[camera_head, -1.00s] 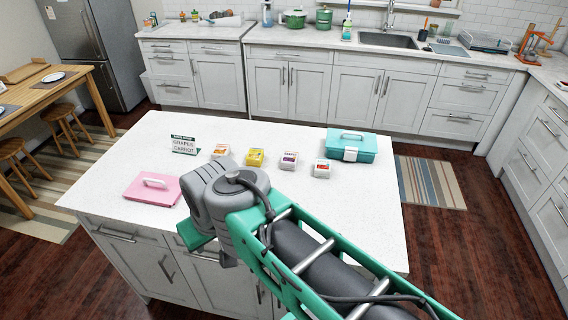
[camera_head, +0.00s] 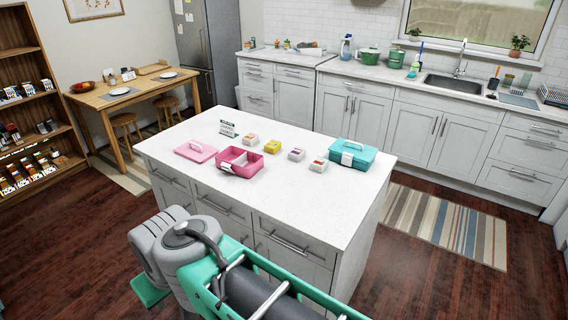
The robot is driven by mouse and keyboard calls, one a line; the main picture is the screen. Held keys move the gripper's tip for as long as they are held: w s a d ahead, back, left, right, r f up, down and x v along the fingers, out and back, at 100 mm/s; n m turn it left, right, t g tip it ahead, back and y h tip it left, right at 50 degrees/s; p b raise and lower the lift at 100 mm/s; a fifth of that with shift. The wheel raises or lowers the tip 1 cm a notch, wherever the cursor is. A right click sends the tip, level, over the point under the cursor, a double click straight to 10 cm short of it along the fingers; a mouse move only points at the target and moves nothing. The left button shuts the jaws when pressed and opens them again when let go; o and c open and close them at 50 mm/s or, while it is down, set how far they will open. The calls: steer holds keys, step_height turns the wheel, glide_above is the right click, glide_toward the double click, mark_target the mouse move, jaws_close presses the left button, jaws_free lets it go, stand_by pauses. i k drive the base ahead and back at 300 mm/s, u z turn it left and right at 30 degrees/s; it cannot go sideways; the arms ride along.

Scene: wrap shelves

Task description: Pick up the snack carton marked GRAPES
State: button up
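Several small white cartons stand in a row on the white island. One has an orange-red label (camera_head: 251,139), one is yellow (camera_head: 272,146), one has a purple label (camera_head: 296,154) and one has a red label (camera_head: 318,165). Their print is too small to read, so I cannot tell which is marked GRAPES. A small sign card (camera_head: 228,129) stands behind them at the left. An open pink lunch box (camera_head: 240,168) sits in front of the row, its pink lid (camera_head: 195,151) lying to its left. My arm is in the foreground, short of the island; my gripper's fingers do not show.
The island's front counter (camera_head: 290,210) is bare. A wooden shelf (camera_head: 28,105) with goods and a dining table (camera_head: 135,92) with stools are at the left. Floor is open around the island.

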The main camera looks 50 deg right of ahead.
mark_target(296, 154)
steer(key=u, duration=0.15)
steer(key=i, duration=2.05)
steer(key=z, duration=1.25)
steer(key=i, duration=0.75)
steer(key=z, duration=0.7)
